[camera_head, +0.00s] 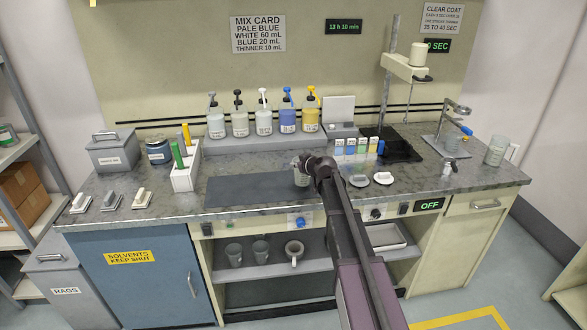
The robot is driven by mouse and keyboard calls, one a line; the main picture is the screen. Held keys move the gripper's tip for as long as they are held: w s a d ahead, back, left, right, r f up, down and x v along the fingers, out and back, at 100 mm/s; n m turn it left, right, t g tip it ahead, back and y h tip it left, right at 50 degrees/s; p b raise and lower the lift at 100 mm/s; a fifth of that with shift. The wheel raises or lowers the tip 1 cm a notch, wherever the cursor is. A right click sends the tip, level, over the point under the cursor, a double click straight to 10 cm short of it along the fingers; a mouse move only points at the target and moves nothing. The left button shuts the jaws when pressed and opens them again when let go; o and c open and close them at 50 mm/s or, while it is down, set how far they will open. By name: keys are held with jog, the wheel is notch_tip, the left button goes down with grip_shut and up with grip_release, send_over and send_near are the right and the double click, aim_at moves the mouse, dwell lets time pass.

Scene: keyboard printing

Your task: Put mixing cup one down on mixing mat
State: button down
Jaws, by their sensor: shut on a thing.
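The mixing mat (244,190) is a dark flat sheet on the front middle of the speckled counter. A small pale grey translucent cup (301,178) is at the mat's right end. My gripper (307,171) is shut on this cup from the right. The cup looks upright. My gripper hides part of it. I cannot tell whether its base touches the mat or hangs just above it.
Pump bottles (264,117) stand on a raised shelf behind the mat. A white holder (185,172) with coloured sticks stands left of it. Small colour jars (350,147) and a white dish (384,178) lie right of my gripper. The mat's left and middle are clear.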

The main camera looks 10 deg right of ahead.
aim_at(294, 159)
jog(key=shift+w+f, duration=0.2)
jog(key=shift+w, duration=1.65)
jog(key=shift+w, duration=0.55)
jog(key=shift+w+f+b, duration=0.2)
jog(key=shift+f+b, duration=0.1)
jog(key=shift+b, duration=0.1)
jog(key=shift+s+f+b, duration=0.1)
jog(key=shift+f+b, duration=1.4)
jog(key=shift+b, duration=0.05)
jog(key=shift+f, duration=0.15)
jog(key=c, duration=0.8)
grip_release()
